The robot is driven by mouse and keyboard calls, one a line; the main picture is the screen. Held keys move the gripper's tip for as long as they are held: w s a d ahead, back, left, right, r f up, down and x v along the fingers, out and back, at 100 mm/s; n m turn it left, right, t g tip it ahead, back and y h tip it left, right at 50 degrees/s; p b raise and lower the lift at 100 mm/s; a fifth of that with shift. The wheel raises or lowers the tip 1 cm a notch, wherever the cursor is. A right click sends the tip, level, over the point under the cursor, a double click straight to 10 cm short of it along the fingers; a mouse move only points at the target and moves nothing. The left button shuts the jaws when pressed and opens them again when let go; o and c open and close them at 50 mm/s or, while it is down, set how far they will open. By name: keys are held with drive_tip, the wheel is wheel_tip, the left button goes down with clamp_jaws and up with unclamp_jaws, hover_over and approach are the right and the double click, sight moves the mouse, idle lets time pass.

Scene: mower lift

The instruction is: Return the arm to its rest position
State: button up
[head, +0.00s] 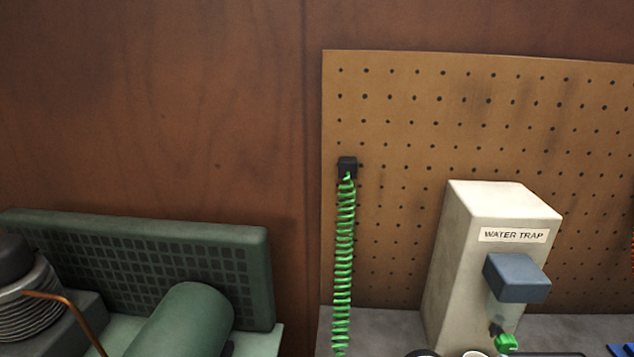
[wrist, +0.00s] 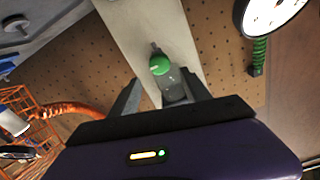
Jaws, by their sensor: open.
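My gripper (wrist: 162,78) shows in the wrist view with its two dark fingers apart. A green knob (wrist: 159,65) and the clear bowl behind it lie between the fingers in that picture; I cannot tell whether the fingers touch them. In the head view, the cream water trap box (head: 470,255) stands before the pegboard, with a blue-grey block (head: 518,278) on its front and the green knob (head: 507,342) low down. My gripper cannot be made out in the head view.
A green coiled hose (head: 344,260) hangs from a black fitting on the pegboard (head: 400,120). A green machine (head: 190,318) stands at left. The wrist view shows a round gauge (wrist: 268,14), an orange wire basket (wrist: 22,108) and an orange coiled hose (wrist: 72,108).

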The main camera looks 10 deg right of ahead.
drive_tip(key=s+a+f+n+g+y, duration=0.2)
drive_tip(key=s+a+n+y, duration=0.3)
drive_tip(key=s+a, duration=1.6)
drive_tip(key=s, duration=0.4)
drive_tip(key=shift+n+g, duration=0.4)
